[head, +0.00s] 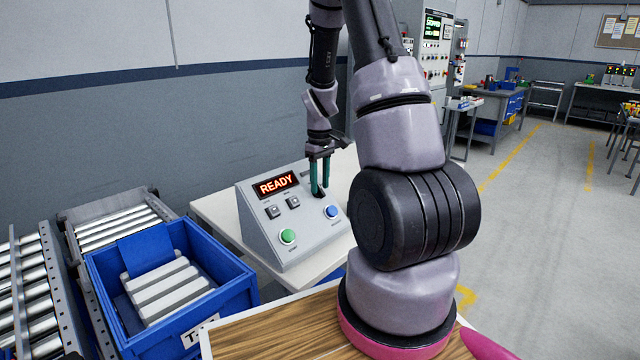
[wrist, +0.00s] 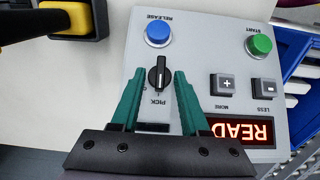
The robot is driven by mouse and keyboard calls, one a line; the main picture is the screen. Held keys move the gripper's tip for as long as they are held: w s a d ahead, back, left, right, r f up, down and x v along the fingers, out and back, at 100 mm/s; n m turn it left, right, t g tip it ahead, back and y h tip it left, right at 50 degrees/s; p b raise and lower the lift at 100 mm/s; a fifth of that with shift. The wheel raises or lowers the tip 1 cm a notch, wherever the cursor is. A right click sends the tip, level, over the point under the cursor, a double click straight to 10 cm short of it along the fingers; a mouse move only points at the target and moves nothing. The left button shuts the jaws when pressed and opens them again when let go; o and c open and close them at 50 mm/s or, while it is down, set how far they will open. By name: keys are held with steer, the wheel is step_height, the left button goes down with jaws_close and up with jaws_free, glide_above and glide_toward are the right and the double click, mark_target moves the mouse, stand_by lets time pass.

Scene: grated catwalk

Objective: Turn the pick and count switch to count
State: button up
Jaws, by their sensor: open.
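The grey control box (head: 255,230) stands on a pale table, its sloped face showing a lit READY display (head: 276,185). In the wrist view the black switch knob (wrist: 159,76) sits on the panel (wrist: 195,60) with the word PICK beside it; no COUNT label is readable. The knob lies lengthwise up and down that picture. My gripper (wrist: 157,76) is open, its two green fingers on either side of the knob with gaps visible. In the head view my gripper (head: 319,192) is over the panel's upper right, and the knob is mostly hidden by the fingers.
The panel also has a green START button (head: 287,236), a blue RELEASE button (head: 331,211) and two small MORE and LESS keys (head: 273,211). A blue tote (head: 245,283) with pale bars stands left, beside roller conveyors (head: 30,290). A yellow-topped object (wrist: 72,18) is near the panel.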

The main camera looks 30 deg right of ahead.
steer(key=shift+f, duration=0.2)
steer(key=shift+c, duration=0.3)
jaws_close()
steer(key=shift+d+m, duration=0.1)
steer(key=shift+m, duration=0.2)
steer(key=m+y, duration=0.1)
steer(key=y, duration=0.1)
steer(key=m+y, duration=0.1)
steer(key=m, duration=0.1)
steer(key=shift+d+g+y, duration=0.3)
steer(key=shift+d+y, duration=0.1)
steer(key=m+y, duration=0.4)
steer(key=m, duration=0.1)
steer(key=shift+d+f+t, duration=0.25)
steer(key=shift+d+t, duration=0.1)
steer(key=shift+t, duration=0.05)
steer(key=shift+y, duration=0.3)
